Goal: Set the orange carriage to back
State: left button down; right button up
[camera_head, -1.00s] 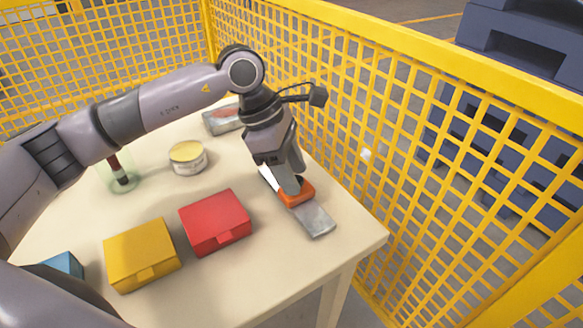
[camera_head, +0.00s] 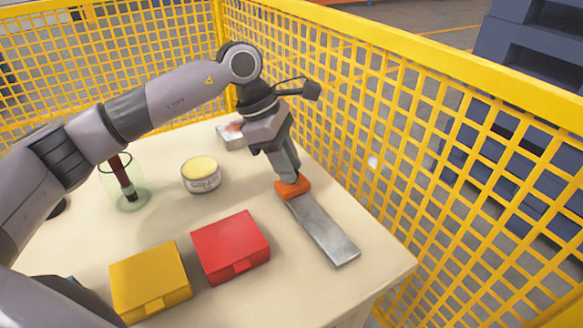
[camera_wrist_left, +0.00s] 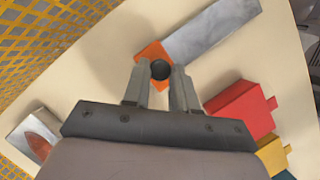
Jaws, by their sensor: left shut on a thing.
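The orange carriage (camera_head: 292,189) sits at the far end of a grey metal rail (camera_head: 325,232) that lies along the right side of the table. My left gripper (camera_head: 290,178) is shut on the carriage from above. In the left wrist view the carriage (camera_wrist_left: 152,54) shows at the fingertips (camera_wrist_left: 161,75), and the rail (camera_wrist_left: 212,33) runs away to the upper right. The fingers hide part of the carriage. My right gripper is not in view.
On the table (camera_head: 215,300) stand a red box (camera_head: 230,247), a yellow box (camera_head: 150,282), a round tin (camera_head: 201,176) and a glass (camera_head: 128,186) holding a dark-handled item. A grey block (camera_head: 230,137) lies behind. Yellow mesh fencing (camera_head: 400,130) runs close along the right.

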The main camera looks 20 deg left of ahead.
pick_arm(q)
jog(key=shift+w+a+r, duration=0.1)
jog(key=shift+w+a, duration=0.1)
jog(key=shift+a, duration=0.05)
jog(key=c, duration=0.9)
grip_release()
jog(key=v, duration=0.7)
jog(key=shift+s, duration=0.1)
